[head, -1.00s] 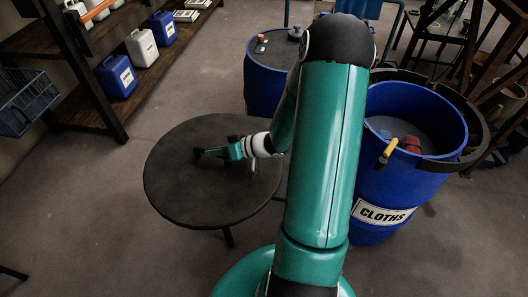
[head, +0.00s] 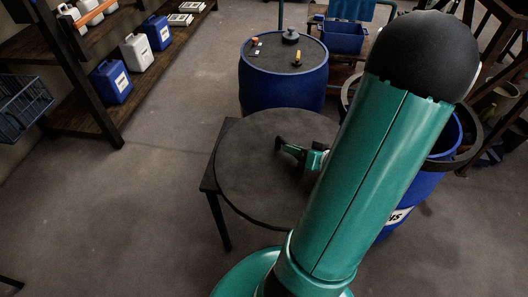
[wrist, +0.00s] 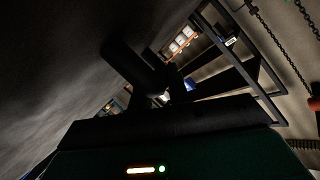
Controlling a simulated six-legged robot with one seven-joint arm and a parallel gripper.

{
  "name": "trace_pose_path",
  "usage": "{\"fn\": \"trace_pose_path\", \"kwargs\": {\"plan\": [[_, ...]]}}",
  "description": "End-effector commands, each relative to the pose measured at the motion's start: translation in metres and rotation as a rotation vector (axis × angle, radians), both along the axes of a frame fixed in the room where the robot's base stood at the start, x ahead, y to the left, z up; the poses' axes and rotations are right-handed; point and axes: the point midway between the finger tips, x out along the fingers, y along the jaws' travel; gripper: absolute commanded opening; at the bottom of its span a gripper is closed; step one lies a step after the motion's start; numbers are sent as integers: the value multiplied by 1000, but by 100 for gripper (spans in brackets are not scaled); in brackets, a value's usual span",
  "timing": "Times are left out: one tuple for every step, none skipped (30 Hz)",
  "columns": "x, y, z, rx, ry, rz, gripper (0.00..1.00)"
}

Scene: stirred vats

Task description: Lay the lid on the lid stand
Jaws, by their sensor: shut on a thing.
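The lid (head: 252,187) is a large, dark, round disc in the middle of the head view. Its dark surface also fills the left of the wrist view (wrist: 50,80). The lid stand (head: 208,180) is a dark, square-cornered table under it, showing only at the left with a front leg. The lid covers most of the stand; whether they touch, I cannot tell. My gripper (head: 288,148) is at the lid's upper face, right of its middle, shut on the lid. The grip point itself is too dark to make out. My arm hides the lid's right edge.
A blue drum (head: 282,88) with small items on top stands behind the lid. A blue bin (head: 425,185) stands at the right, largely behind my arm. Shelving with blue (head: 111,82) and white cans (head: 138,51) is at the left. Floor (head: 120,210) at the left front is free.

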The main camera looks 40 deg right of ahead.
Motion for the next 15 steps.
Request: {"fn": "trace_pose_path", "kwargs": {"plan": [[8, -1, -3, 1, -4, 3, 0], [13, -1, -5, 2, -4, 5, 0], [20, -3, -8, 3, -3, 4, 0], [26, -5, -11, 3, -4, 5, 0], [32, -6, -14, 3, -4, 5, 0], [40, -7, -17, 3, -4, 5, 0], [45, -9, -20, 2, -4, 4, 0], [51, -10, -22, 2, -4, 5, 0], [59, -12, -26, 3, -4, 5, 0], [65, -13, -28, 2, -4, 5, 0], [70, -14, -31, 3, -4, 6, 0], [78, -17, -34, 2, -3, 5, 0], [84, -17, -37, 3, -4, 5, 0], [87, -18, -41, 4, -4, 3, 0], [90, -20, -47, 4, -3, 2, 0]]}}
